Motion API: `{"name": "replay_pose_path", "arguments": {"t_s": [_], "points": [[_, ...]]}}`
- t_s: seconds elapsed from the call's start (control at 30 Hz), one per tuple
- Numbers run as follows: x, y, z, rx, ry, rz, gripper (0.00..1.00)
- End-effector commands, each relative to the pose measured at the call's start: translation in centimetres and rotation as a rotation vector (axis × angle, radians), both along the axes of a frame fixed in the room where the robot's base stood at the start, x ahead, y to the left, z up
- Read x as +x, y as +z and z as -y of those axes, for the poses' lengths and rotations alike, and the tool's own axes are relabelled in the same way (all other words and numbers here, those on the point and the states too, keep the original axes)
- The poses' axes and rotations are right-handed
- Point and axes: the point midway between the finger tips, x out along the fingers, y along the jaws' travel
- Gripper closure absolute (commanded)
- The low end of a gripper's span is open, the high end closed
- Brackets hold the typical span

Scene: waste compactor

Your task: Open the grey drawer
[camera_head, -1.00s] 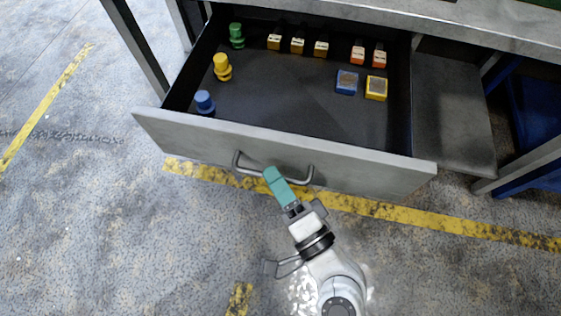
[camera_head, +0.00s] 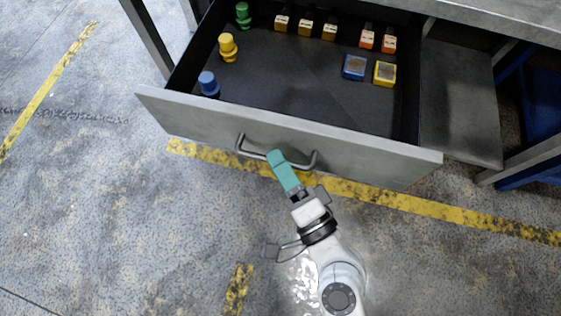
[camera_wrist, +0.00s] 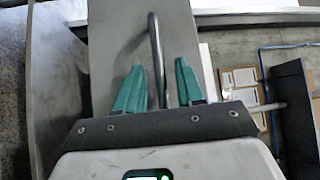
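The grey drawer (camera_head: 350,153) stands pulled well out from under the grey workbench, its inside in plain view. Its bent metal handle (camera_head: 314,163) is on the front face and also shows in the wrist view (camera_wrist: 156,50). My gripper (camera_head: 276,156) is at the handle, with its teal fingers pointing at the drawer front. In the wrist view, my gripper (camera_wrist: 160,85) has its two fingers apart, one on each side of the handle bar. Gaps show between the fingers and the bar. The head view sees the fingers nearly edge-on.
The drawer holds a green piece (camera_head: 243,15), a yellow piece (camera_head: 228,48), a blue piece (camera_head: 208,84) and several small coloured blocks. A bench leg (camera_head: 147,40) stands left of the drawer. A grey panel (camera_head: 459,100) lies at its right. The floor in front is clear.

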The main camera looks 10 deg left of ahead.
Motion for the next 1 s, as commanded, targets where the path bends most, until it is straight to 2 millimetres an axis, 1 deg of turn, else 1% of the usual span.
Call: {"name": "replay_pose_path", "arguments": {"t_s": [0.17,0.4,0.6,0.8,1.0], "points": [[-1.4,-0.7,1.3,-0.002,0.001,-0.001,0.62],[-4.6,-1.5,4.3,-0.002,0.002,-0.002,0.62],[-6.7,-1.6,6.2,-0.002,0.003,-0.003,0.62],[-7.6,-1.6,7.2,-0.002,0.001,-0.001,0.62],[-7.7,-1.5,7.3,-0.001,0.000,0.000,0.62]]}}
